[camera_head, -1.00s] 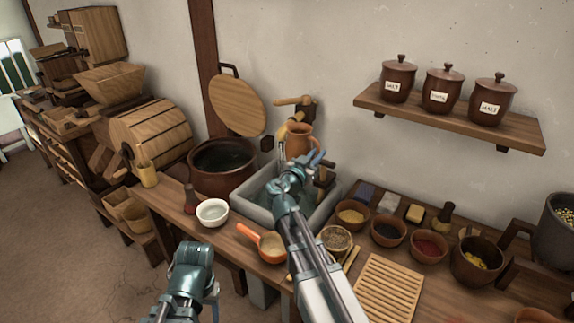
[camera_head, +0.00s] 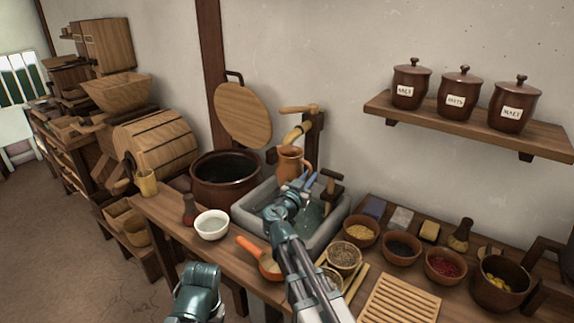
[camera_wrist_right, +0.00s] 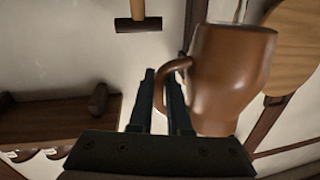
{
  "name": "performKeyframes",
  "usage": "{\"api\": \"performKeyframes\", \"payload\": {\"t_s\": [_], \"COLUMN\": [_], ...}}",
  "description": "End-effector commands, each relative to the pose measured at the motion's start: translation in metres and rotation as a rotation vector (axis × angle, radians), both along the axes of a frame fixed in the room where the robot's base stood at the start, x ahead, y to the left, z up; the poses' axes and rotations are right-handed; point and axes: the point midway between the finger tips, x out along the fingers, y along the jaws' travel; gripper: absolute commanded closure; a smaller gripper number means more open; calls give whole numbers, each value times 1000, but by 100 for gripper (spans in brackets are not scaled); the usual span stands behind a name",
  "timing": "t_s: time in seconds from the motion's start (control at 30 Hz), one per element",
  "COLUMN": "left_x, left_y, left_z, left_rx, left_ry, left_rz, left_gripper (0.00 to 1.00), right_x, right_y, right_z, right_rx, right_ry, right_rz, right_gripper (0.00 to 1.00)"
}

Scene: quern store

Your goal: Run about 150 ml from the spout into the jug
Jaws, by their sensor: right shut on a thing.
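The jug (camera_head: 291,163) is reddish-brown clay and hangs above the grey stone sink, its mouth just below the wooden spout (camera_head: 294,134). In the right wrist view the jug (camera_wrist_right: 228,78) looks close to upright, and a thin clear stream shows at its mouth. The level inside is hidden. My right gripper (camera_head: 309,180) is shut on the jug's handle, whose loop passes between the fingers (camera_wrist_right: 164,85). A wooden handle (camera_head: 298,109) sits on the post above the spout. My left arm shows at the bottom edge, but its gripper is out of view.
The stone sink (camera_head: 246,217) holds water. A dark pot (camera_head: 226,182), white bowl (camera_head: 212,225) and orange-handled ladle (camera_head: 268,263) stand left and in front. Several spice bowls (camera_head: 402,247) fill the right. A shelf (camera_head: 470,125) with lidded jars hangs above.

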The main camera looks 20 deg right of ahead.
Motion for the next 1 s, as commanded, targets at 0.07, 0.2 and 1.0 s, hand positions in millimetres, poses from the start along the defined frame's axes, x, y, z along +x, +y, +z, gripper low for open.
{"api": "performKeyframes", "payload": {"t_s": [0.07, 0.2, 1.0], "left_x": [0, 0, 0], "left_y": [0, 0, 0], "left_z": [-12, -32, -53], "left_rx": [0, 0, 0], "left_ry": [0, 0, 0], "left_rz": [0, 0, 0], "left_gripper": [40, 40, 40], "right_x": [0, 0, 76], "right_y": [0, 0, -14], "right_z": [-12, -32, -53], "right_rx": [-1, -1, -1], "right_ry": [-1, -1, -1], "right_rz": [0, 0, 0], "right_gripper": [100, 100, 100]}}
